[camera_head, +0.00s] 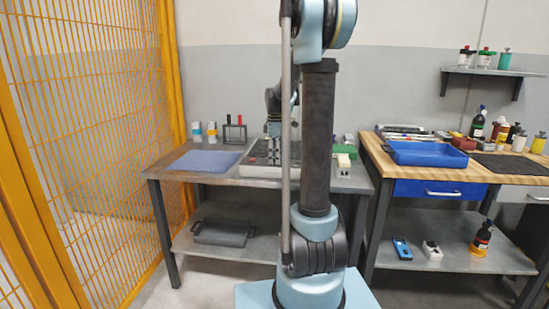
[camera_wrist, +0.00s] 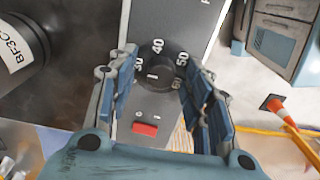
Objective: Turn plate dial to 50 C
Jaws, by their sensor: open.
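The plate dial (camera_wrist: 157,76) is a dark round knob on a grey panel in the wrist view. White numbers 30, 40 and 50 stand around it, with 60 partly hidden by the right finger. A short white mark shows on the dial; which number it points to is hard to tell. My gripper (camera_wrist: 160,88) is open, its blue-padded fingers on either side of the dial with gaps visible. Contact cannot be told. A red switch (camera_wrist: 145,129) sits below the dial, marked 0 and I. In the head view my arm hides most of the plate device (camera_head: 255,168).
The grey table (camera_head: 170,172) also bears a blue mat (camera_head: 205,161), a small rack (camera_head: 235,133) and a white-and-green item (camera_head: 344,160). A dark cylinder labelled BF3C (camera_wrist: 25,50) is close at the left in the wrist view. A wooden bench (camera_head: 388,168) stands to the right.

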